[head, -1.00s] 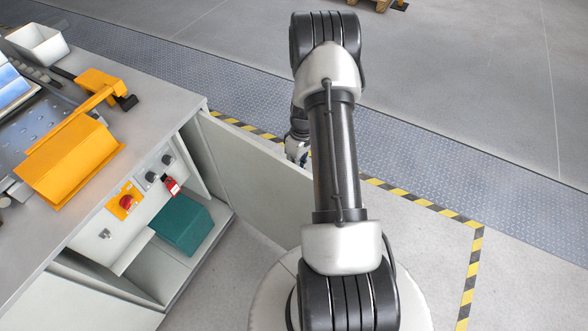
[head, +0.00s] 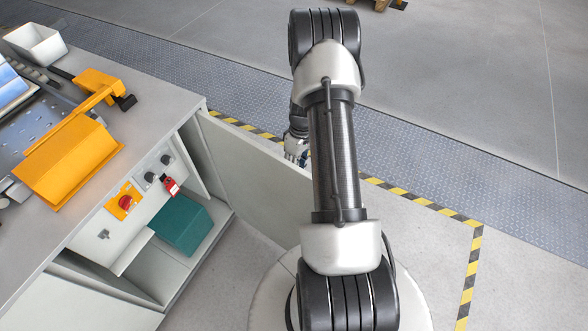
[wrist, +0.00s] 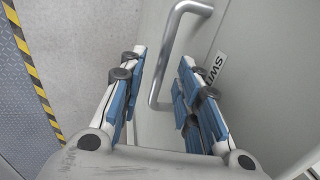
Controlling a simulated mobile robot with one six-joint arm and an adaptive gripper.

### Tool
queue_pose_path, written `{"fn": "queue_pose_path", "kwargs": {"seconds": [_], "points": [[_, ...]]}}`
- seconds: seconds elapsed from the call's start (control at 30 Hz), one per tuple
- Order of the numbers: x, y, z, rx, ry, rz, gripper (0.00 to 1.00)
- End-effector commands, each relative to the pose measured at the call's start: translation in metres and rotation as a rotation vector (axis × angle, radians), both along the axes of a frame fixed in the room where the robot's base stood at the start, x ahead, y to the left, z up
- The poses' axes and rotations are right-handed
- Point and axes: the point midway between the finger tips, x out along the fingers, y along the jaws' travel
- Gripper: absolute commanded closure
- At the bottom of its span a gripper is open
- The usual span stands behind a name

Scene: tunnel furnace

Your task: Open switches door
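The switches door (head: 258,165) stands swung wide open from the cabinet in the head view. Its metal bar handle (wrist: 165,55) and part of a label reading "SWI" (wrist: 217,68) show in the wrist view. My gripper (wrist: 160,80) is open, with one blue-padded finger on each side of the handle. I see a gap between the fingers and the bar. In the head view my gripper (head: 296,150) is on the outer face of the door, mostly hidden behind my arm and the door.
The open cabinet shows a red knob on a yellow plate (head: 125,202), black switches, a red padlock (head: 170,186) and a teal box (head: 183,225). A worktop with an orange fixture (head: 70,160) lies above.

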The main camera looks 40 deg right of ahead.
Motion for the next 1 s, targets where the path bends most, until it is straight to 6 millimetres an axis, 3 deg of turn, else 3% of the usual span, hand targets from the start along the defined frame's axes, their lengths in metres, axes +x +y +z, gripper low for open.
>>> {"fn": "queue_pose_path", "kwargs": {"seconds": [0.5,0.7,1.0], "points": [[0.004,-0.019,0.096,-0.002,-0.002,-0.001,0.69],[0.004,-0.022,0.11,-0.001,0.0,0.0,0.69],[0.004,-0.022,0.11,0.0,0.001,0.0,0.69]]}}
